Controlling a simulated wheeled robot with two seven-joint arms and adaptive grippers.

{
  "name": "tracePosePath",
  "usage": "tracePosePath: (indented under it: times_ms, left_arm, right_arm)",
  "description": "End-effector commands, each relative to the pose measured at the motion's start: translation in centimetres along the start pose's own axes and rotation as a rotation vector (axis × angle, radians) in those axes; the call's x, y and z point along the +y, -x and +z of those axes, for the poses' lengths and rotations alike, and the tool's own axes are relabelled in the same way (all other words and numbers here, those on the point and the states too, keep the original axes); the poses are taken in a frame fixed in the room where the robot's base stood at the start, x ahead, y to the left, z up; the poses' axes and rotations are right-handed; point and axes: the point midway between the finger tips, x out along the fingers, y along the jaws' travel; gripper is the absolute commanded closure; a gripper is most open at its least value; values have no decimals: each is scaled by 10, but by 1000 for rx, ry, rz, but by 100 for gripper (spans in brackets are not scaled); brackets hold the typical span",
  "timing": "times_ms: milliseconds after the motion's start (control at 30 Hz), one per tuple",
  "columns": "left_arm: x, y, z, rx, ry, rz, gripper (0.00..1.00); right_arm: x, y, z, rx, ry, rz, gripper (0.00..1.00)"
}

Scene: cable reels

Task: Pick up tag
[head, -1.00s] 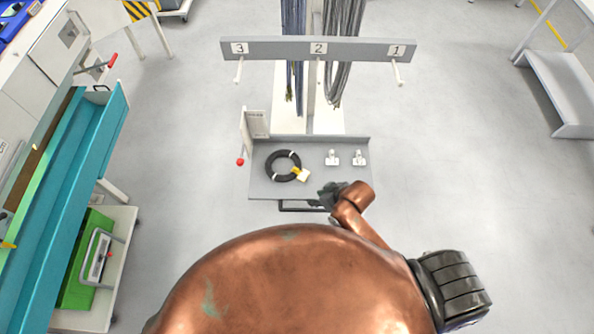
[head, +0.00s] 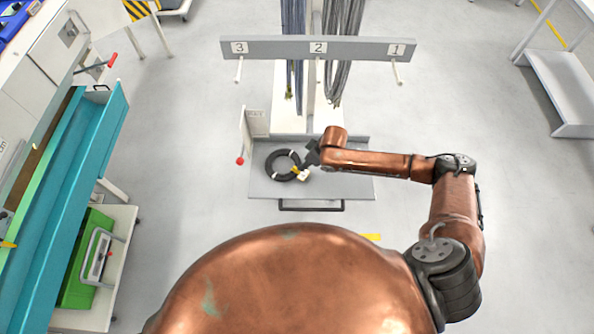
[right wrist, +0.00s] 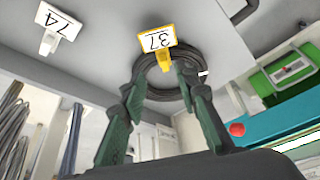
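A tag marked 37 with a yellow border and yellow clip (head: 302,175) sits at the lower right edge of a black cable coil (head: 270,166) on the grey tray. In the right wrist view the tag (right wrist: 157,40) is upper centre, just beyond the fingertips, with the coil (right wrist: 207,55) behind it. My right gripper (head: 312,154) is over the coil's right side, close to the tag. In the wrist view my right gripper (right wrist: 158,84) has its green fingers apart, with nothing held between them. A white tag marked 74 (right wrist: 55,30) lies apart. My left gripper is out of view.
The grey tray (head: 262,190) has a raised back edge and a red-knobbed lever (head: 240,160) at its left. A numbered rail (head: 280,48) with pegs and hanging cables stands behind. A teal trough (head: 75,165) is at left.

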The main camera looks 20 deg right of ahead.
Motion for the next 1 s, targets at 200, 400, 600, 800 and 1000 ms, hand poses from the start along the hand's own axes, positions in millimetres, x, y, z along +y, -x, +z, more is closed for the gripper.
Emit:
tracePosePath:
  times_ms: [200,400,600,800,1000]
  left_arm:
    - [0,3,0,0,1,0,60]
    - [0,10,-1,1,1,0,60]
    - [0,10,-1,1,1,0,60]
    - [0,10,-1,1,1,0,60]
    - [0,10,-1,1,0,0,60]
  right_arm:
    - [-2,-23,-1,0,2,-1,71]
    - [-6,-49,-6,0,3,-1,71]
    - [-6,-70,-6,1,1,-1,71]
    - [-6,-72,-5,0,2,-1,71]
    - [-6,-71,-5,0,2,-1,81]
